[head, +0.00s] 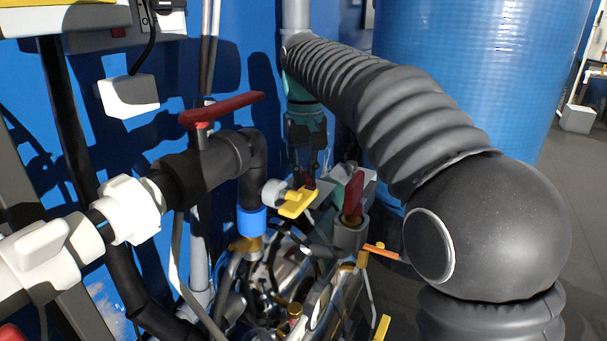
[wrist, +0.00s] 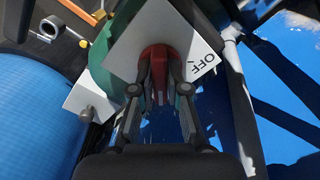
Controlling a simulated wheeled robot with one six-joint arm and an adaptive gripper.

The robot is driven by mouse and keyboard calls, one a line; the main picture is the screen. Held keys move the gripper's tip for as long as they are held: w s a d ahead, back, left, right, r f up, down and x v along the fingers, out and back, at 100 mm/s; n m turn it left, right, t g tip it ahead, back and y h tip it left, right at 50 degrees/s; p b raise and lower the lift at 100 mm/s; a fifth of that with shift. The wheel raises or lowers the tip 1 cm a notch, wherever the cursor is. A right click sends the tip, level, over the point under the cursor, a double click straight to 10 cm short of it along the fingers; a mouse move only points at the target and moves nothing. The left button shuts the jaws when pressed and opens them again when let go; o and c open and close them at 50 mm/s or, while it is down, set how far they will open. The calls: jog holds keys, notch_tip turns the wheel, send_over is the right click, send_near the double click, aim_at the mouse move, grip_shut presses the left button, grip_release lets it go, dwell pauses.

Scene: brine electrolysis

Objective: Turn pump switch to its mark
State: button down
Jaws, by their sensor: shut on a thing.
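The pump switch (wrist: 158,56) is a red rotary knob on a white square plate in the wrist view. The plate (wrist: 132,45) is printed with OFF at its right corner, with a short black line beside the word. My gripper (wrist: 159,98) has its two fingers on either side of the knob's red grip and is shut on it. The fingers hide part of the knob and plate. In the head view my gripper (head: 306,180) points down behind the yellow handle, and the switch is mostly hidden there.
A red valve handle (head: 354,192) stands just right of my gripper. A long red lever (head: 222,108) sits on the black pipe at left. A yellow handle (head: 298,203) is close in front. A blue tank (head: 465,75) stands behind. Pipes and hoses crowd the space below.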

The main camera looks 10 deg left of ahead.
jog(key=shift+r+p, duration=0.1)
jog(key=shift+p, duration=0.2)
jog(key=n+p, duration=0.2)
jog(key=p, duration=0.1)
jog(key=shift+r+n, duration=0.15)
jog(key=shift+n, duration=0.25)
jog(key=n+p, duration=0.5)
jog(key=n, duration=0.1)
jog(key=n+p, duration=0.3)
jog(key=n, duration=0.1)
jog(key=shift+n, duration=0.4)
jog(key=n, duration=0.4)
jog(key=shift+f+p, duration=0.25)
jog(key=shift+p, duration=0.05)
jog(key=shift+w+n, duration=0.1)
jog(key=shift+n, duration=0.2)
jog(key=c, duration=1.2)
grip_release()
jog(key=shift+o, duration=0.2)
